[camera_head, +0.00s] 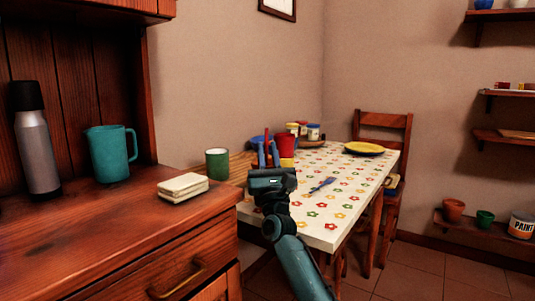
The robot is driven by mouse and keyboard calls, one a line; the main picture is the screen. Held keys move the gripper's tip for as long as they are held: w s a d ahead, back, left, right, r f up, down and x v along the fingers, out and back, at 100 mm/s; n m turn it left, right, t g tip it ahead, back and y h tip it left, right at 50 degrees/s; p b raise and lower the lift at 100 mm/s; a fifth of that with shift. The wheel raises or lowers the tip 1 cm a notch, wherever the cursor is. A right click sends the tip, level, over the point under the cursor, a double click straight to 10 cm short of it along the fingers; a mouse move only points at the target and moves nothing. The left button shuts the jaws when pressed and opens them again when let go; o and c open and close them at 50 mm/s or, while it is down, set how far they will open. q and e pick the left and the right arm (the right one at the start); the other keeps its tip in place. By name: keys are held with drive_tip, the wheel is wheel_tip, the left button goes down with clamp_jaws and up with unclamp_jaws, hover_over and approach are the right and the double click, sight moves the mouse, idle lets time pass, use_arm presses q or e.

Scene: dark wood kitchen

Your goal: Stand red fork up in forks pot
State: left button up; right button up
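My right gripper (268,152) is above the near left part of the flowered table, its two blue fingers pointing away and up. A thin red upright thing, which looks like the red fork (267,134), stands between the fingers, and they look shut on it. Its lower part is hidden by the gripper. A red pot (286,146) stands just right of and beyond the fingers; it may be the forks pot, but I cannot see into it. My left gripper is not in view.
A blue fork (321,186) lies on the white flowered table (345,205). Jars (313,131) and a yellow plate (363,148) stand farther back.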

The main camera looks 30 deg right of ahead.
drive_tip(key=shift+o, duration=1.2)
drive_tip(key=shift+p+v, duration=0.4)
drive_tip(key=shift+v, duration=3.4)
